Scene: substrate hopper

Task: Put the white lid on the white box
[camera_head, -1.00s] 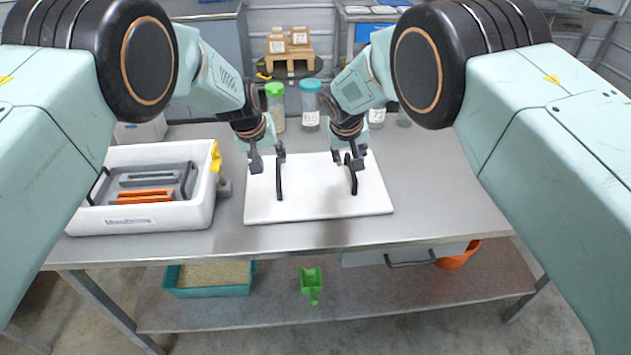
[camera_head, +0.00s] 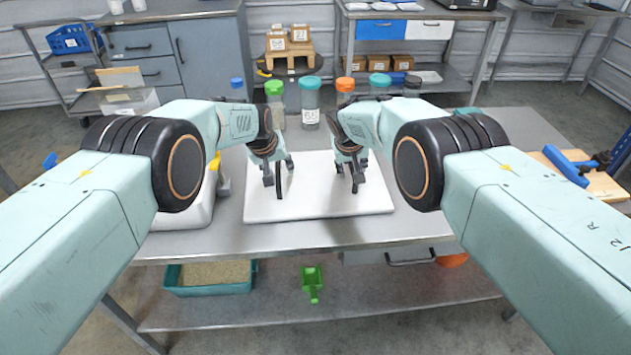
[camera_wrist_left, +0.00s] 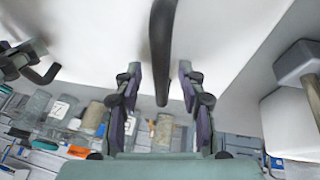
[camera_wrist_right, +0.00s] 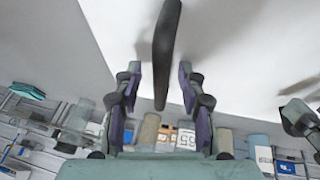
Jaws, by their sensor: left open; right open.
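The white lid (camera_head: 320,206) lies flat on the grey table, with two dark upright handles. My left gripper (camera_head: 279,172) is over its left handle; in the left wrist view this handle (camera_wrist_left: 162,45) runs in between the spread fingers (camera_wrist_left: 160,80). My right gripper (camera_head: 352,165) is at the right handle; in the right wrist view that handle (camera_wrist_right: 166,45) likewise lies between the spread fingers (camera_wrist_right: 160,80). Both grippers are open, neither closed on a handle. The white box (camera_head: 188,217) stands left of the lid, mostly hidden behind my left arm.
Jars with coloured caps, such as a teal-capped jar (camera_head: 310,103), stand along the table's back, behind my grippers. The table right of the lid (camera_head: 415,215) is partly clear. A teal tray (camera_head: 210,278) and green scoop (camera_head: 312,283) are on the lower shelf.

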